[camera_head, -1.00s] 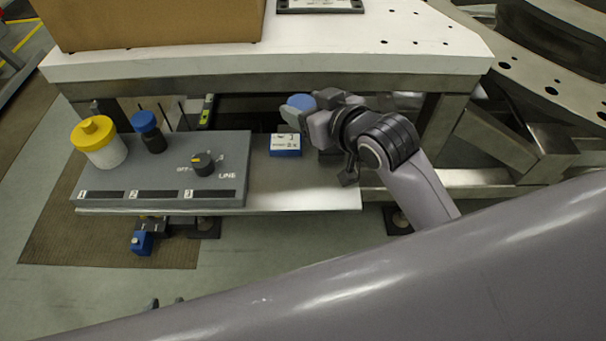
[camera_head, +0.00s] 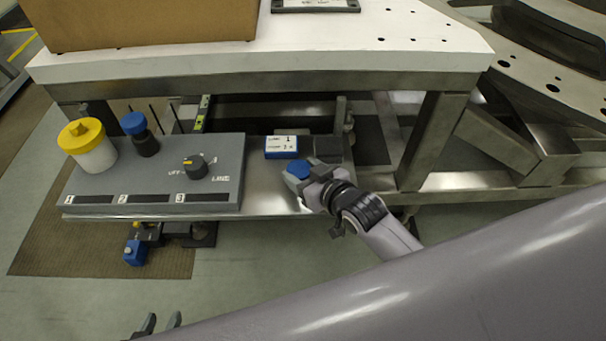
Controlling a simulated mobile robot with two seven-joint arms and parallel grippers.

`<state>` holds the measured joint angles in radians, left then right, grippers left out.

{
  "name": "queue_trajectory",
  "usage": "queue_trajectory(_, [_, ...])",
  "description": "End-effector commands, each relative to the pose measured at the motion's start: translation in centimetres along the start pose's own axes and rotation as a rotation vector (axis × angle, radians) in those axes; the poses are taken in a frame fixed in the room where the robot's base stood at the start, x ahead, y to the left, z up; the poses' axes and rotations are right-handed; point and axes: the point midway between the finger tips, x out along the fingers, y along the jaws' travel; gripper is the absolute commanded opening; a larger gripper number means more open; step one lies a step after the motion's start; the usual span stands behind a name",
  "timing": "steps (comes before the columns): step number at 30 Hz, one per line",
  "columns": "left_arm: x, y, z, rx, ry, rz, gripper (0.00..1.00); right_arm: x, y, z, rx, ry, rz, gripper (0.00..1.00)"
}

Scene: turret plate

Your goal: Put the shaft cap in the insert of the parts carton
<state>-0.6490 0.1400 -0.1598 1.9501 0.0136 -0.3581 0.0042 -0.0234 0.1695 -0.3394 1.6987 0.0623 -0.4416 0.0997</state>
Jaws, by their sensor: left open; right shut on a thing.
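A blue round-topped piece (camera_head: 298,169), which looks like the shaft cap, is held in my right gripper (camera_head: 308,178). The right gripper is shut on it, over the right part of the metal shelf. The fingers hide the lower part of the piece. The brown carton (camera_head: 150,22) stands on the white table at the top left. Only its lower front wall shows, so its inside and any insert are out of sight. My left gripper (camera_head: 158,327) shows only as two fingertips at the bottom edge, open and apart, over the floor.
A blue labelled box (camera_head: 281,147) and a dark block (camera_head: 328,148) lie behind my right gripper. The white table edge (camera_head: 300,65) overhangs.

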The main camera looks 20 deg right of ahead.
Motion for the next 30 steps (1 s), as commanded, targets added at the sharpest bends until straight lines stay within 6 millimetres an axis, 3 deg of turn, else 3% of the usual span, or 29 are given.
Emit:
queue_trajectory(13, [0.1, 0.1, -0.1, -0.002, 0.003, 0.002, 0.43, 0.3, 0.0, 0.7, 0.0, 0.001, 0.0, 0.29])
queue_trajectory(14, [0.1, 0.1, -0.1, -0.002, 0.003, 0.002, 0.43, 0.3, 0.0, 0.7, 0.0, 0.001, 0.0, 0.67])
queue_trajectory(25, [-0.1, 0.1, -0.3, -0.002, 0.003, 0.003, 0.43, 0.1, 0.0, 0.2, 0.0, 0.002, 0.0, 0.68])
queue_trajectory(30, [-0.2, 0.1, -0.6, 0.0, 0.006, 0.002, 0.43, -1.6, 0.0, 0.4, 0.0, -0.001, 0.0, 0.68])
